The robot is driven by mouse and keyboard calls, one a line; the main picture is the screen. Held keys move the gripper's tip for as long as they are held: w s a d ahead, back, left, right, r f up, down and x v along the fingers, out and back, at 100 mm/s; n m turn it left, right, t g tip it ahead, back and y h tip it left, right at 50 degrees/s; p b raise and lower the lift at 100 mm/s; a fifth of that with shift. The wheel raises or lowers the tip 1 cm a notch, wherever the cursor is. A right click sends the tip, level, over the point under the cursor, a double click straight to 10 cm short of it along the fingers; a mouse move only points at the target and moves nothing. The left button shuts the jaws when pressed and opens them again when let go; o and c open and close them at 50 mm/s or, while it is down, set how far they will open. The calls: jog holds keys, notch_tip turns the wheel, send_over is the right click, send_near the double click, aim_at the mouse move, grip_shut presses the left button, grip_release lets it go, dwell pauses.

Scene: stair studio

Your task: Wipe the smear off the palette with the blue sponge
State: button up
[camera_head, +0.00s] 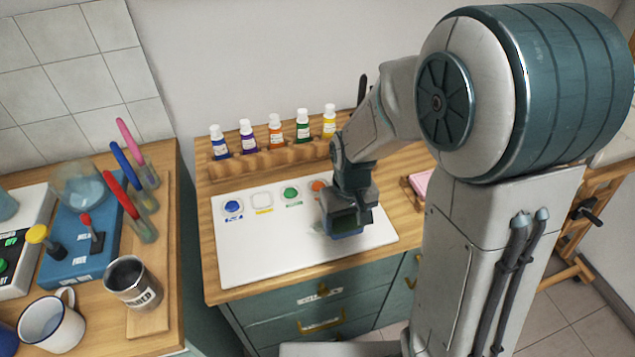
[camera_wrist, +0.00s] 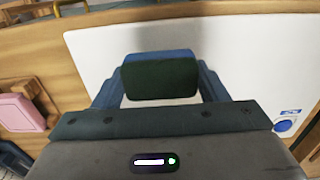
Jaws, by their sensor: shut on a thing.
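The palette (camera_head: 262,249) is a white board on the wooden cabinet top, with paint dabs along its back edge; it also shows in the wrist view (camera_wrist: 245,60). My gripper (camera_head: 347,221) is low over the right part of the palette. It is shut on the blue sponge (camera_head: 347,234), which has a dark green face; the sponge sits between the fingers in the wrist view (camera_wrist: 160,78). The sponge looks at or very near the palette surface; I cannot tell if it touches. A faint greyish smear (camera_head: 319,228) shows just left of the sponge, partly hidden by my gripper.
Several paint bottles (camera_head: 275,132) stand in a wooden rack (camera_head: 262,163) behind the palette. A pink block (camera_head: 421,184) sits in a wooden holder to the right. A left counter holds a mug (camera_head: 50,322), a metal cup (camera_head: 133,284) and brushes. The palette's left front is clear.

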jog(key=shift+r+p, duration=1.7)
jog(key=shift+r, duration=0.9)
